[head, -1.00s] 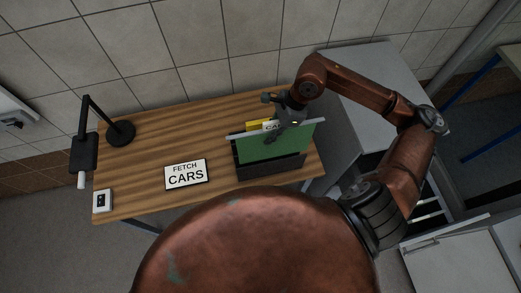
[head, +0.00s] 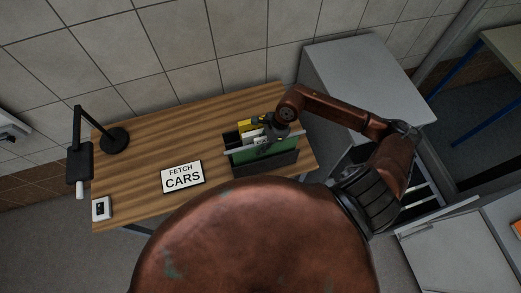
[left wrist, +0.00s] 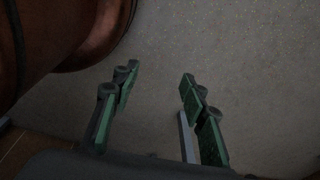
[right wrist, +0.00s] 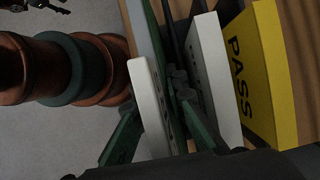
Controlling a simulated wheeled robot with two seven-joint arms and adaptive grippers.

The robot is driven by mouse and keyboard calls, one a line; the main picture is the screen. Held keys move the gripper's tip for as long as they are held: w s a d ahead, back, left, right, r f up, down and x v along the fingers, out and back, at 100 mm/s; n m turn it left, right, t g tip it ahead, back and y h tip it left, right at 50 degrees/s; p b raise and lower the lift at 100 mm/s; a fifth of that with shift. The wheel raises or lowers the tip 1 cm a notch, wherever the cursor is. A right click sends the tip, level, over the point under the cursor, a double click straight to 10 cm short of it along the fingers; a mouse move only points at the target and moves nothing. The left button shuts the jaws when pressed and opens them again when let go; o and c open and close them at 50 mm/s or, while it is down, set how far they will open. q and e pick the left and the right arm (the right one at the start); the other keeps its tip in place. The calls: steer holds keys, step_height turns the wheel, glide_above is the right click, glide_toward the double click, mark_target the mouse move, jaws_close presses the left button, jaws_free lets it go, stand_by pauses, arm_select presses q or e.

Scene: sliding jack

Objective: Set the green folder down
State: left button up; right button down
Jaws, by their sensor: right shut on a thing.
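The green folder (head: 272,147) stands upright in a dark file holder (head: 266,167) on the wooden desk, its lower part hidden by the holder's front wall. My right gripper (head: 267,138) is at the folder's top edge, shut on it. In the right wrist view the right gripper's fingers (right wrist: 165,112) are on either side of a white tab (right wrist: 150,105) with the green sheet (right wrist: 158,30) beside it. My left gripper (left wrist: 152,98) is open and empty over bare floor; the head view does not show it.
Behind the green folder are a white-tabbed folder (right wrist: 215,75) and a yellow one marked PASS (right wrist: 258,75). A FETCH CARS sign (head: 183,177), a black lamp (head: 113,139) and a small white switch box (head: 102,209) are on the desk. A grey cabinet (head: 365,75) stands right.

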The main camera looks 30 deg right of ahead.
steer(key=f, duration=0.4)
steer(key=shift+w+f, duration=0.1)
steer(key=shift+w, duration=0.1)
steer(key=c, duration=2.2)
jaws_free()
steer(key=shift+c, duration=0.2)
steer(key=o, duration=0.3)
steer(key=shift+s, duration=0.1)
arm_select(q)
steer(key=shift+s, duration=0.8)
steer(key=shift+s+r, duration=0.1)
steer(key=shift+s, duration=0.05)
